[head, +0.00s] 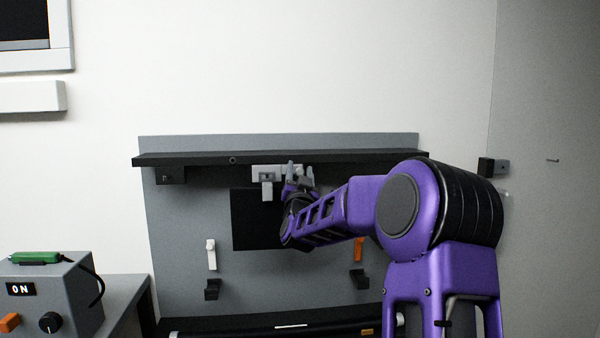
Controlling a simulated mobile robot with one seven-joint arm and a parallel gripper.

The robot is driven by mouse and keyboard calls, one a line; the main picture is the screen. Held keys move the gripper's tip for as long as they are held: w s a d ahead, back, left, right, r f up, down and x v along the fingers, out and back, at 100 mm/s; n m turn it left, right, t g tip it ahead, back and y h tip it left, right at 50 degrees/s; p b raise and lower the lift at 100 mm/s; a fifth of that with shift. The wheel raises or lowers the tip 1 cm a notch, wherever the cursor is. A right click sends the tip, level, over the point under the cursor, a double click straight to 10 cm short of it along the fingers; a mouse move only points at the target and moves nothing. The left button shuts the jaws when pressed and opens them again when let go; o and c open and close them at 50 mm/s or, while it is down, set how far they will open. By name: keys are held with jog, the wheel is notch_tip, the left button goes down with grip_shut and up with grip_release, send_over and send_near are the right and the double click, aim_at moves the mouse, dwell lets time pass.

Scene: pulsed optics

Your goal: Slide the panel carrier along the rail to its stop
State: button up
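The panel carrier (262,171) is a light grey block with a small grey tab hanging from its front. It sits under the long black rail (205,159), near the middle. A square black panel (255,222) hangs below it, its right part hidden by my arm. My gripper (300,170) is just right of the tab, in front of the carrier's right part. Its two fingers point up and look apart, with nothing clearly held between them. Whether they touch the carrier cannot be told. A dark block (170,176) under the rail's left end may be the stop.
A grey control box (55,295) reading ON is at lower left. My purple arm covers the right side. The backboard left of the panel is mostly clear.

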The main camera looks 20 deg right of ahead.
grip_shut()
dwell(1.2)
